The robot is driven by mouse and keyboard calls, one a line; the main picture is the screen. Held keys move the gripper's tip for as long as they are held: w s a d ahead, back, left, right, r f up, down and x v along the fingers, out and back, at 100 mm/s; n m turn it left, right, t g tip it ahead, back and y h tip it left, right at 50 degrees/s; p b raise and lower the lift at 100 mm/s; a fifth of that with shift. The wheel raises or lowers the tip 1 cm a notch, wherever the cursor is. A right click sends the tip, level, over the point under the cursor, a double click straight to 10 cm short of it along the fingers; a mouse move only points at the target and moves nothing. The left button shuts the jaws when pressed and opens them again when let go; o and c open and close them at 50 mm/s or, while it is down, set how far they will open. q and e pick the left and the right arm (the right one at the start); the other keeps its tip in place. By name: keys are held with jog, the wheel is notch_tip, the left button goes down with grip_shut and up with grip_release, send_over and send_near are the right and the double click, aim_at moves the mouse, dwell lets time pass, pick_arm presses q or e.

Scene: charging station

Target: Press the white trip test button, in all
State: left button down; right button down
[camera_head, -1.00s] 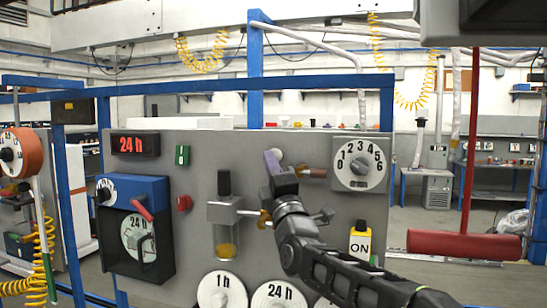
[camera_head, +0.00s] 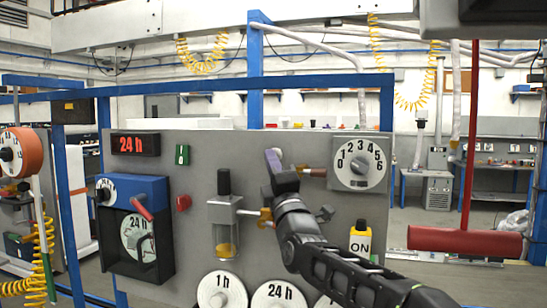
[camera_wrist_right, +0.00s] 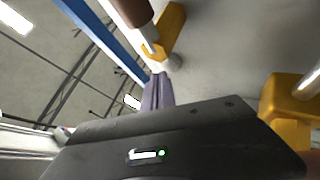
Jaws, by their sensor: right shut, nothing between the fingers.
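The white trip test button (camera_head: 279,152) is a small pale disc on the upper part of the grey panel (camera_head: 310,225), left of the numbered dial. My right gripper (camera_head: 273,153) is shut and empty, with its fingertips right at the button and partly covering it. In the right wrist view, the shut fingers (camera_wrist_right: 157,92) point at a small whitish round part (camera_wrist_right: 159,65), which may be the button. I cannot tell whether they touch it. My left gripper is not in view.
A brown-handled valve (camera_head: 315,172) and the numbered dial (camera_head: 359,164) sit right of the gripper. A glass cylinder (camera_head: 225,230) with a brass fitting is to the left. A yellow ON box (camera_head: 360,241) is below. A red bar (camera_head: 465,241) hangs at the right.

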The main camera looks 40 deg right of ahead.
jog(key=shift+w+d, duration=0.25)
jog(key=shift+d, duration=0.1)
dwell(0.6)
jog(key=shift+a, duration=0.1)
jog(key=shift+s+a+b, duration=0.5)
jog(key=shift+a+b, duration=0.1)
jog(key=shift+a, duration=0.1)
jog(key=s+a, duration=0.1)
jog(key=a, duration=0.1)
jog(key=s+a, duration=0.1)
jog(key=a, duration=0.1)
jog(key=shift+s+b, duration=0.35)
jog(key=shift+s, duration=0.05)
dwell(0.9)
